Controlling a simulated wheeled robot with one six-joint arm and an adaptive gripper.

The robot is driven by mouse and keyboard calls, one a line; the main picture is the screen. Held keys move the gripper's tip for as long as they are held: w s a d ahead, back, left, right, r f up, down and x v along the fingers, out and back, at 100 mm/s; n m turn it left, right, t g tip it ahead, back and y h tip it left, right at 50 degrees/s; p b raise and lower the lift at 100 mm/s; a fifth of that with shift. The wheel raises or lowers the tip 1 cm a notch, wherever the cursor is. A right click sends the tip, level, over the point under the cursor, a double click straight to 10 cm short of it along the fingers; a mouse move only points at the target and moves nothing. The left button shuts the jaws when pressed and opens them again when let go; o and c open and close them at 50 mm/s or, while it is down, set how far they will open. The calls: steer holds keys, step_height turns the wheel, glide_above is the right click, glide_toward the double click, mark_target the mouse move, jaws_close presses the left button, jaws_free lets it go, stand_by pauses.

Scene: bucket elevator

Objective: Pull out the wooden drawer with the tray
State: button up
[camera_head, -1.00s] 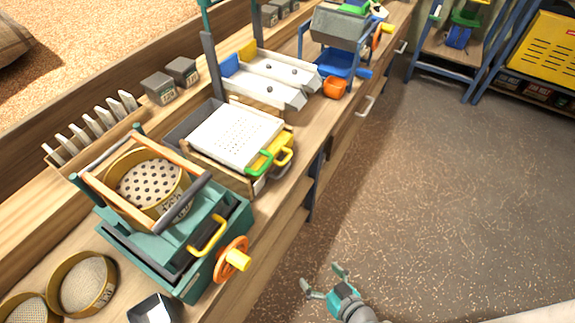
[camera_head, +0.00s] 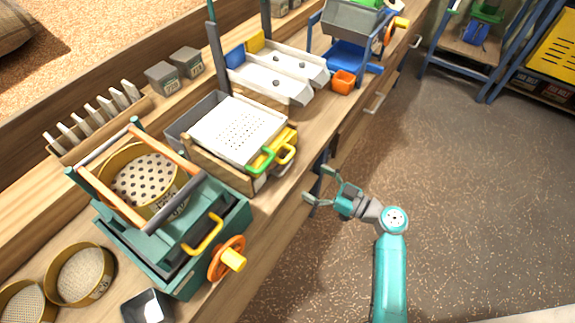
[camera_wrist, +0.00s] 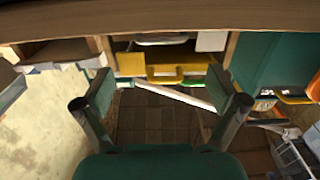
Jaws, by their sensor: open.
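A wooden box-like drawer unit (camera_head: 222,170) stands on the bench, left of my gripper in the head view. A white perforated tray (camera_head: 235,128) lies at its top, with a green handle (camera_head: 261,160) and a yellow handle (camera_head: 286,154) at the front. In the wrist view, a yellow front (camera_wrist: 165,70) shows beyond the fingers, framed by wood. My gripper (camera_head: 320,187) is open and empty, apart from the unit, over the floor side of the bench edge. The fingers (camera_wrist: 161,88) are spread wide in the wrist view. The drawer's inside is mostly hidden.
A teal machine (camera_head: 170,245) with an orange wheel (camera_head: 227,258) stands at the near left. Metal chutes (camera_head: 270,80) and a small orange bin (camera_head: 343,81) stand farther along the bench. The floor (camera_head: 465,200) to the right is clear.

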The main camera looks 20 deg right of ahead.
mark_target(287, 166)
steer(key=x, duration=0.9)
steer(key=shift+w+a, duration=0.2)
steer(key=shift+w, duration=0.05)
steer(key=c, duration=1.4)
steer(key=v, duration=1.4)
steer(key=shift+s+d, duration=0.2)
steer(key=shift+d, duration=0.1)
steer(key=o, duration=1.4)
